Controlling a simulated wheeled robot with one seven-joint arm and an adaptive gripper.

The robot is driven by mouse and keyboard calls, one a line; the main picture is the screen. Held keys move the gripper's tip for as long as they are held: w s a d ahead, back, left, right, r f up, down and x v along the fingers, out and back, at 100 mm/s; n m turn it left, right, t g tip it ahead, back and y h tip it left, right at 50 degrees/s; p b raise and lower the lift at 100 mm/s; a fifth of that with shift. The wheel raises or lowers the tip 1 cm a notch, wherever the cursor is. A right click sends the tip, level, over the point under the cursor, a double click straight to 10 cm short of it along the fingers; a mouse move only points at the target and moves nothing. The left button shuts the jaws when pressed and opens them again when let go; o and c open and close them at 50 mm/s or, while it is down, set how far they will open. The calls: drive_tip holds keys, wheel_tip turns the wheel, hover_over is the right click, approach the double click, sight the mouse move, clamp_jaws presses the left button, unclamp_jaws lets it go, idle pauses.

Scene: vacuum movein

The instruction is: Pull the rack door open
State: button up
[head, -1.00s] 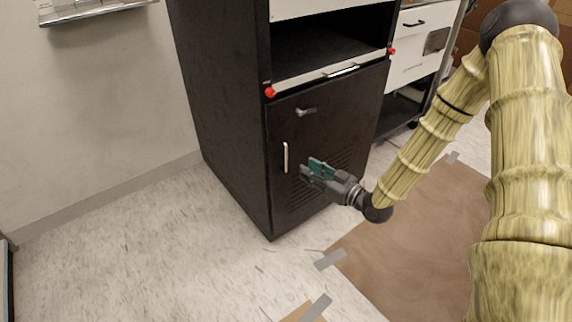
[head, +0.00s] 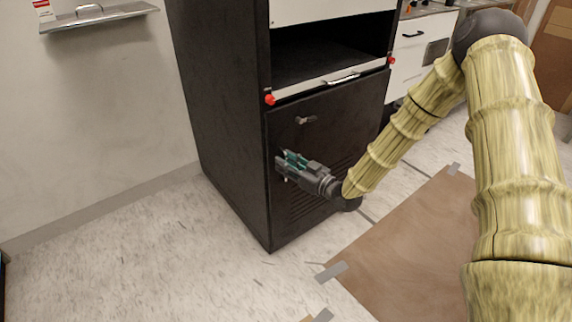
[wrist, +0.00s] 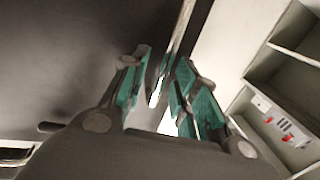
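The rack door (head: 345,125) is the black lower panel of the dark cabinet, and it looks closed. Its upright metal handle is mostly hidden behind my gripper (head: 284,164) in the head view. In the wrist view the bright handle (wrist: 156,92) shows between the two teal-padded fingers of my gripper (wrist: 160,88). The fingers are apart, one on each side of the handle, and a gap shows beside it. Whether either pad touches the handle is not clear. A small latch (head: 306,120) sits higher on the door.
Above the door are a light ledge with red knobs (head: 270,99) and an open compartment (head: 330,50). A brown mat (head: 400,250) taped to the floor lies at the right. The speckled floor (head: 150,260) in front and left is clear. A wall shelf (head: 100,16) hangs at upper left.

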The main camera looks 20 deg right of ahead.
drive_tip(key=shift+w+a, duration=0.15)
drive_tip(key=shift+w, duration=0.05)
clamp_jaws()
